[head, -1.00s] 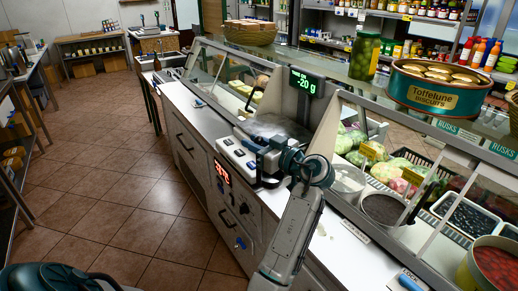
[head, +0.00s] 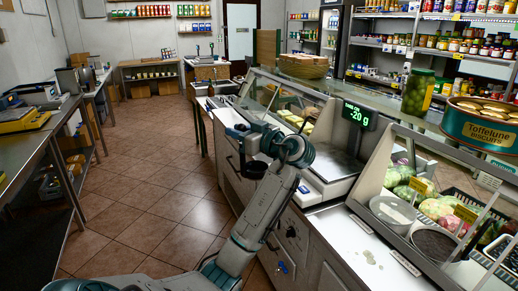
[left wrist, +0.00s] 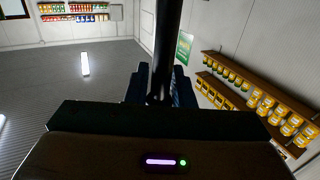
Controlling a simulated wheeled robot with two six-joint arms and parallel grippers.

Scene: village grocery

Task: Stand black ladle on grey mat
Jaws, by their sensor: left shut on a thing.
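My left gripper (head: 240,134) is at the end of my arm in the head view, in front of the counter and left of the scale. It is shut on the black ladle. The ladle's dark handle (left wrist: 166,45) rises between the fingers in the left wrist view. A dark part (head: 254,169), seemingly of the ladle, hangs below the gripper in the head view, partly hidden by my wrist. I cannot make out a grey mat in either view. My right gripper is not in view.
The scale (head: 332,166) with its display (head: 358,114) stands on the counter (head: 345,235). The glass case holds produce and a white bowl (head: 392,211). A metal table (head: 30,145) with a yellow device (head: 22,119) stands at left. The tiled floor between is free.

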